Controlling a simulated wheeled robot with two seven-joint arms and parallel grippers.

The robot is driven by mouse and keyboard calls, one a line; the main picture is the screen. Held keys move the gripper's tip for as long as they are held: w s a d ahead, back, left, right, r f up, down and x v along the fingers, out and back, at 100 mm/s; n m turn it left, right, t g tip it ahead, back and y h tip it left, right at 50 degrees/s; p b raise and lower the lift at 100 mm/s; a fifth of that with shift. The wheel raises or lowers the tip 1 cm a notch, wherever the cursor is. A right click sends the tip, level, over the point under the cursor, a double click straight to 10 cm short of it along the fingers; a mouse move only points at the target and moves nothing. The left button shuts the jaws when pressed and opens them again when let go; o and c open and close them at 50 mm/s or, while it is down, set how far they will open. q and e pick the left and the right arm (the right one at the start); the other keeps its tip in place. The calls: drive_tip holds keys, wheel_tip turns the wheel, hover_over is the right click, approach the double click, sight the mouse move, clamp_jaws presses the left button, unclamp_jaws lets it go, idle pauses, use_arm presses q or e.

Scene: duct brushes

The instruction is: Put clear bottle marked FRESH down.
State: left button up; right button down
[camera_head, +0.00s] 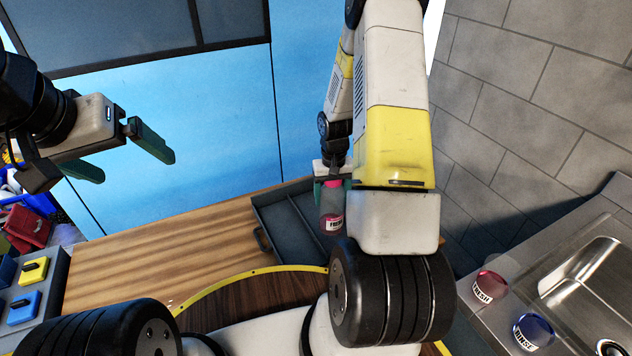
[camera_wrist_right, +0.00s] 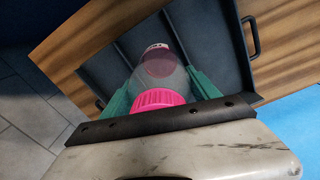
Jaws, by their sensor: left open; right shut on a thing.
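The clear bottle marked FRESH (camera_head: 332,221) has a pink cap and a white label, and stands roughly upright. My right gripper (camera_head: 331,185) is shut on it near the cap, over the dark divided tray (camera_head: 268,210). In the right wrist view the bottle (camera_wrist_right: 158,63) sits between the green fingers of the right gripper (camera_wrist_right: 160,88), with the tray (camera_wrist_right: 105,72) behind it. I cannot tell whether its base touches the tray. My left gripper (camera_head: 130,160) is open and empty at the upper left. My right arm hides part of the tray.
The tray lies on a wooden table (camera_head: 165,240) with free room to its left. Yellow and blue switches (camera_head: 28,285) are at the left.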

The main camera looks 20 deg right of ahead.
drive_tip(key=shift+w, duration=0.65)
drive_tip(key=shift+f, duration=1.8)
drive_tip(key=shift+s+f, duration=0.1)
drive_tip(key=shift+f, duration=0.05)
drive_tip(key=shift+c, duration=0.9)
unclamp_jaws()
